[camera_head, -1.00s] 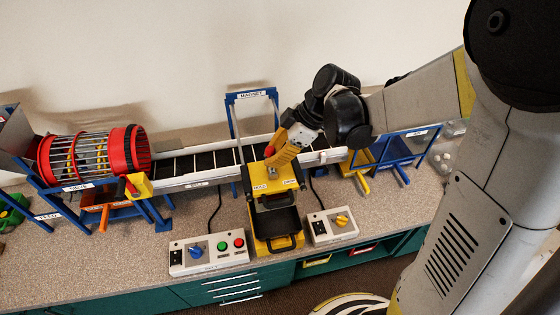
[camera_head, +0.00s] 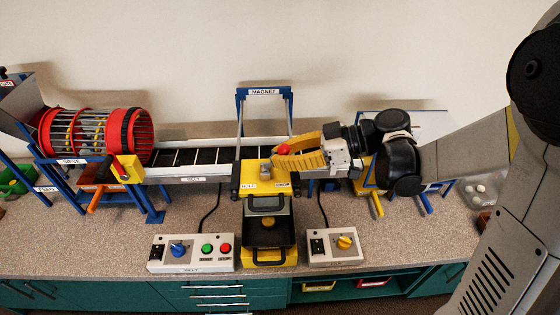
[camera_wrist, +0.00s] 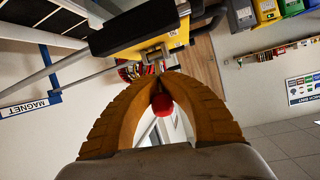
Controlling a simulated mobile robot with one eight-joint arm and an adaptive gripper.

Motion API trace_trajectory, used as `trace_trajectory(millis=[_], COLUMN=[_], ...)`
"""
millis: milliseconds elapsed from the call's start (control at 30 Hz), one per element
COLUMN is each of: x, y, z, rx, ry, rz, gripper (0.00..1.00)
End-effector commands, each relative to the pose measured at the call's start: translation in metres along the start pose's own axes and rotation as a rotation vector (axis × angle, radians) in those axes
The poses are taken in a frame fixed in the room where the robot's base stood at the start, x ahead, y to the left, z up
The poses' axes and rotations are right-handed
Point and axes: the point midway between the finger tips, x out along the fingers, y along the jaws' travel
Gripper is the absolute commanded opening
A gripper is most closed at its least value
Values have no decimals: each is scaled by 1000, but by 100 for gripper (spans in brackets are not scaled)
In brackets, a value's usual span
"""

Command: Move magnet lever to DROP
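The magnet lever has a red ball knob (camera_head: 284,149) and a metal pivot (camera_head: 265,174) on top of the yellow magnet box (camera_head: 262,187). The box top is labelled HOLD on the left and DROP on the right. The lever leans to the right, toward the DROP side. My gripper (camera_head: 276,164) comes in from the right with its yellow ribbed fingers around the lever. In the wrist view, the finger tips come together just below the pivot, and the red knob (camera_wrist: 163,104) sits between the fingers. The lever's shaft is mostly hidden by the fingers.
The blue MAGNET frame (camera_head: 263,92) rises behind the box, over the conveyor belt (camera_head: 195,158). A red sieve drum (camera_head: 130,137) is at left. Two control boxes, left (camera_head: 192,253) and right (camera_head: 335,247), flank a black tray (camera_head: 268,237) in front. Bare countertop (camera_head: 400,240) lies at right.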

Motion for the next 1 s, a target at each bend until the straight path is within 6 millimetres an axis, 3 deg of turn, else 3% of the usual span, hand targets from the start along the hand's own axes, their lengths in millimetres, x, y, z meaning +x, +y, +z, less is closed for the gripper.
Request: trace_trajectory(millis=[467, 600, 633, 1000], x=[0, 0, 0, -6], y=[0, 0, 0, 0], z=[-2, -2, -2, 0], rx=[2, 2, 2, 3], ry=[20, 19, 19, 16], rz=[-3, -3, -3, -2], gripper=[0, 40, 44, 44])
